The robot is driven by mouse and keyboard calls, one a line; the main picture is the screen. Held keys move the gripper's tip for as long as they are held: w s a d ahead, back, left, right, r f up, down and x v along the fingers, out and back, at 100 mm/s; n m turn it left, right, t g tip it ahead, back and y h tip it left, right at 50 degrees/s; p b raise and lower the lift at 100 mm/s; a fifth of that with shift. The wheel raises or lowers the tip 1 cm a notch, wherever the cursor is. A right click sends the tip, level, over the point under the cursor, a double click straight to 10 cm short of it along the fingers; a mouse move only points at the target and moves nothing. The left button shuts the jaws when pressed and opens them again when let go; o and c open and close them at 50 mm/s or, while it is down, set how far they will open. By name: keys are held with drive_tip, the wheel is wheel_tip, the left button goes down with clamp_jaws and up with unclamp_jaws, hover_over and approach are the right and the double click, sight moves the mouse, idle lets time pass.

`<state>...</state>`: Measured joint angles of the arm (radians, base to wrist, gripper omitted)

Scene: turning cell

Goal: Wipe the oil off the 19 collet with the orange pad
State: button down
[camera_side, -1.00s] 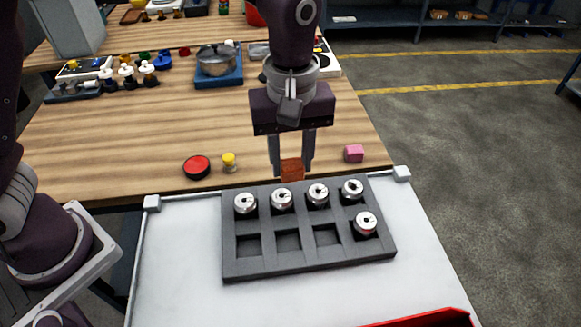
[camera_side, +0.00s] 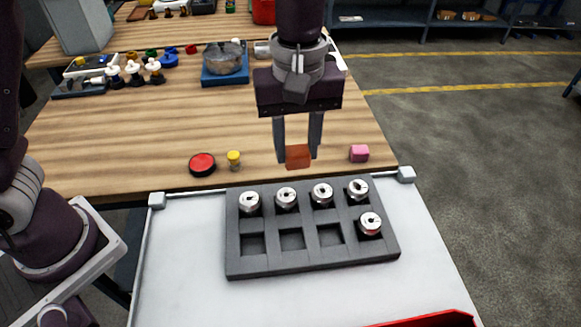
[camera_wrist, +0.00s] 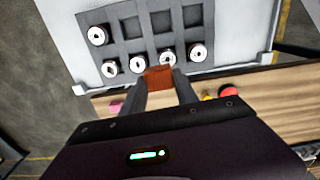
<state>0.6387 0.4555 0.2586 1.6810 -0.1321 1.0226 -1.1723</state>
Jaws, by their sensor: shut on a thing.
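My gripper (camera_side: 298,150) is shut on the orange pad (camera_side: 298,157). It holds the pad in the air just behind the far edge of the dark collet tray (camera_side: 290,267). The pad also shows between the fingers in the wrist view (camera_wrist: 158,79). Several silver collets sit in the tray: the far row has a far left collet (camera_side: 249,202), two middle ones (camera_side: 286,198) (camera_side: 322,194) and a far right one (camera_side: 358,189). One more collet (camera_side: 370,223) sits in the near right pocket. I cannot read size marks or make out oil on any collet.
The tray's other near-row pockets are empty. On the wooden bench (camera_side: 130,140) stand a red button (camera_side: 202,164), a small yellow-topped piece (camera_side: 234,160) and a pink block (camera_side: 359,153). A red bin edge (camera_side: 425,319) shows at the front. The white surface (camera_side: 180,270) left of the tray is clear.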

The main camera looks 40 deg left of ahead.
sight(295, 192)
drive_tip(key=shift+f, duration=0.15)
drive_tip(key=shift+f, duration=3.8)
drive_tip(key=shift+s+a+r, duration=0.1)
drive_tip(key=shift+s+a, duration=0.15)
drive_tip(key=shift+s+a+f, duration=0.2)
drive_tip(key=shift+s+a, duration=0.85)
drive_tip(key=shift+w+d, duration=1.35)
drive_tip(key=shift+r, duration=4.1)
